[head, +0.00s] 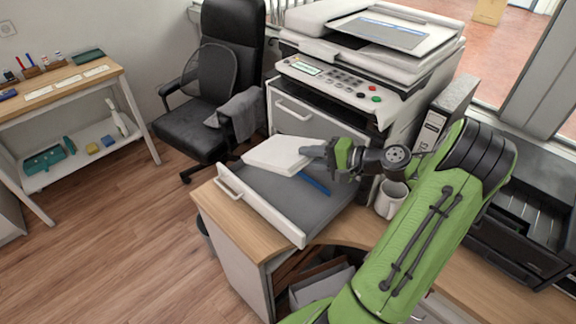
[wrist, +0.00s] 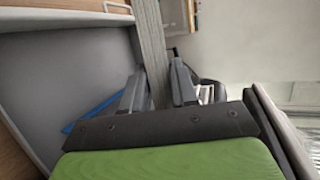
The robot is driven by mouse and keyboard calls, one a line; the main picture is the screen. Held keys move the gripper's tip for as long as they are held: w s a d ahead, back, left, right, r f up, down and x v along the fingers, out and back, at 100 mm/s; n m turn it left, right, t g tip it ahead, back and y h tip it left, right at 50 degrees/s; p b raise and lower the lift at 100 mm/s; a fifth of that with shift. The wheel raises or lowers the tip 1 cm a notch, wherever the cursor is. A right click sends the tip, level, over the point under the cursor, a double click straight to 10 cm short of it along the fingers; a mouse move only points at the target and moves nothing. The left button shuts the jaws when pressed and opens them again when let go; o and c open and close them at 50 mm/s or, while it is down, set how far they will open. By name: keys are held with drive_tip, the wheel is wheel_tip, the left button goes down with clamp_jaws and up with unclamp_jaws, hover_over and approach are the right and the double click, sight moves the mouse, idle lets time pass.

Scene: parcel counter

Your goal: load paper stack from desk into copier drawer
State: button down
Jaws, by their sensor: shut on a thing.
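The paper stack (head: 277,154) is a white slab held in my gripper (head: 322,151). It hangs above the far left part of the open copier drawer (head: 275,190). The drawer has a grey floor and a white front with a handle. In the wrist view, the stack's layered edge (wrist: 150,40) runs between the two fingers of my gripper (wrist: 157,88). The grey drawer floor (wrist: 70,75) lies to its left. The copier (head: 345,95) stands behind. I cannot tell the exact gap between stack and drawer floor.
A blue strip (head: 313,184) lies in the drawer. A white mug (head: 390,199) stands right of the drawer, close to my arm. A binder (head: 440,112) stands beside the copier. A black chair (head: 215,90) is behind left. Wooden desk (head: 235,222) shows in front.

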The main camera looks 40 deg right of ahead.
drive_tip(key=shift+w+a+f+b, duration=0.1)
drive_tip(key=shift+w+f+b, duration=0.75)
drive_tip(key=shift+f+b, duration=0.95)
drive_tip(key=shift+w+a+f+b, duration=0.15)
drive_tip(key=shift+w+f+b, duration=0.65)
drive_tip(key=shift+f+b, duration=1)
drive_tip(key=shift+w+a+f+b, duration=0.1)
drive_tip(key=shift+w+f+b, duration=0.95)
drive_tip(key=shift+f, duration=1.3)
drive_tip(key=shift+s, duration=0.2)
drive_tip(key=c, duration=0.8)
unclamp_jaws()
drive_tip(key=shift+s, duration=0.15)
drive_tip(key=shift+s+d+r+p, duration=0.15)
drive_tip(key=shift+s+r+p, duration=0.3)
drive_tip(key=shift+s, duration=0.6)
drive_tip(key=shift+s+d+r+p, duration=0.15)
drive_tip(key=shift+s+r+p, duration=0.3)
drive_tip(key=shift+s, duration=0.55)
drive_tip(key=shift+s+d+r+p, duration=0.15)
drive_tip(key=shift+s+r+p, duration=0.3)
drive_tip(key=shift+s, duration=0.6)
drive_tip(key=shift+r, duration=0.1)
